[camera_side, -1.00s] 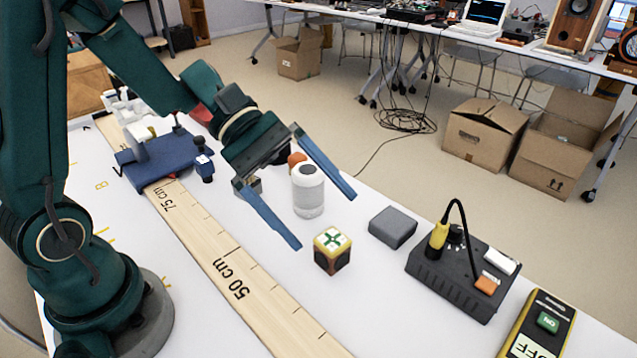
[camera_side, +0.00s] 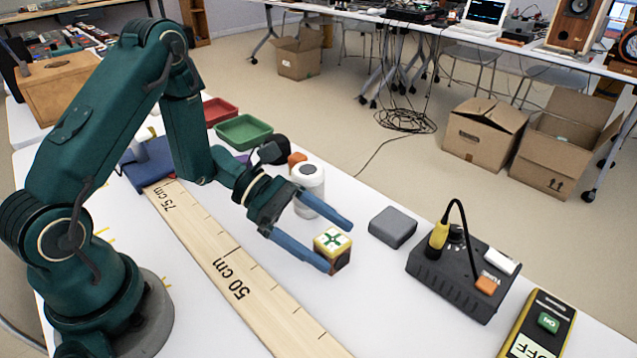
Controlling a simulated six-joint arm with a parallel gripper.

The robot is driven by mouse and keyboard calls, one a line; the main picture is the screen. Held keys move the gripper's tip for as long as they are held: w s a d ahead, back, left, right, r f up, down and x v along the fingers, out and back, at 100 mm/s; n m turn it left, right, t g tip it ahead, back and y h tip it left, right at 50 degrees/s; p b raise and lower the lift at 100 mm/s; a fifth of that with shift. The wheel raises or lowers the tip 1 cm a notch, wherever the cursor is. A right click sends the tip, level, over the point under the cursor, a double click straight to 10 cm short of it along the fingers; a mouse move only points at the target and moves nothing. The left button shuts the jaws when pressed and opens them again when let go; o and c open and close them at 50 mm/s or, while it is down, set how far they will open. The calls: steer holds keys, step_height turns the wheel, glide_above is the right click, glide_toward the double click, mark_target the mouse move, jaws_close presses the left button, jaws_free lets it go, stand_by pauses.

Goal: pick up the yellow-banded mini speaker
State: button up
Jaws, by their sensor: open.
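A small cube with a yellow band around its upper part, a green cross on its pale top and a dark lower part (camera_side: 334,243) stands on the white table; it fits the yellow-banded mini speaker best. My gripper (camera_side: 339,249) is open, its two blue fingers reaching in from the left. In the picture the cube lies between the fingertips.
A white cylinder (camera_side: 309,187) stands just behind the far finger. A grey block (camera_side: 393,227) and a black box with a yellow plug (camera_side: 464,277) are to the right. A wooden ruler (camera_side: 235,278) lies in front. Green (camera_side: 243,131) and red (camera_side: 219,110) trays are behind.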

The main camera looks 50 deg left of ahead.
steer(key=shift+w+d+f, duration=0.2)
steer(key=shift+d+f, duration=0.05)
steer(key=shift+d, duration=0.35)
steer(key=c, duration=1.4)
steer(key=shift+r, duration=0.1)
